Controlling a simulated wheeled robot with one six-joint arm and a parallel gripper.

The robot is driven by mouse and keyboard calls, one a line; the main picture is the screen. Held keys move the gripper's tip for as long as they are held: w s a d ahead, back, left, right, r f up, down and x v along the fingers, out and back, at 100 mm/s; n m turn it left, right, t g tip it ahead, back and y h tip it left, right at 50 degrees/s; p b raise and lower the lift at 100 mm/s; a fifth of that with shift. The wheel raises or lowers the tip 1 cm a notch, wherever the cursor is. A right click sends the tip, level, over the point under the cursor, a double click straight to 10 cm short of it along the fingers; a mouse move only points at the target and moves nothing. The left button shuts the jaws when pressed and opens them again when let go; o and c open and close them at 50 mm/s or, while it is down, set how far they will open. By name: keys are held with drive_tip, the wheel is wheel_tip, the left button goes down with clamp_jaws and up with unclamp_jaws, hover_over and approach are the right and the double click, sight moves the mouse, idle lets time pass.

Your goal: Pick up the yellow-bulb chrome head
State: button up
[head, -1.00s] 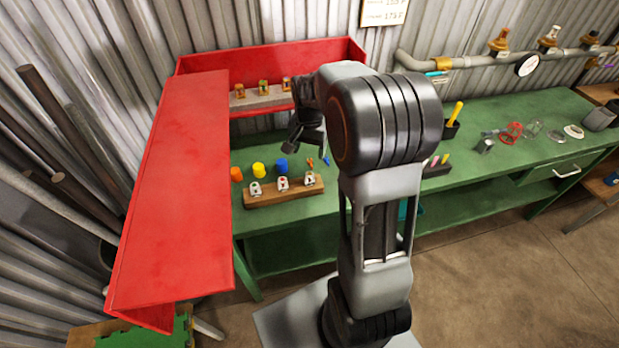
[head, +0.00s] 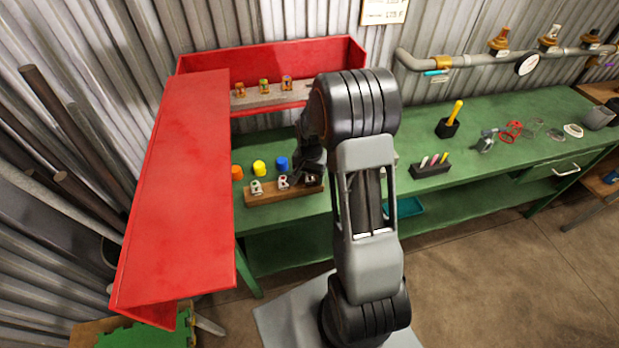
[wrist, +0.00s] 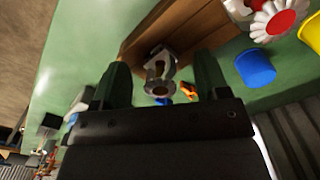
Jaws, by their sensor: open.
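The chrome head (wrist: 158,72) with a dull amber-looking bulb stands at the end of a wooden block (wrist: 178,32) in the wrist view. In the head view it is mostly hidden by my gripper (head: 312,165), at the right end of the same block (head: 270,195). In the wrist view my gripper (wrist: 162,78) is open, with its two dark fingers apart on either side of the head; I cannot tell if either finger touches it. A red-centred chrome head (head: 283,182) stands in the middle of the block, and another chrome head (head: 256,187) at its left.
Blue (head: 282,163), yellow (head: 259,167) and orange (head: 237,173) caps stand behind the block. A small orange piece (wrist: 189,91) lies near my fingers. Brass heads (head: 264,87) stand on a shelf in the red cabinet (head: 180,190). A pen rack (head: 430,169) is at the right.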

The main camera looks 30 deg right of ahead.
drive_tip(key=shift+f, duration=0.3)
drive_tip(key=c, duration=1.1)
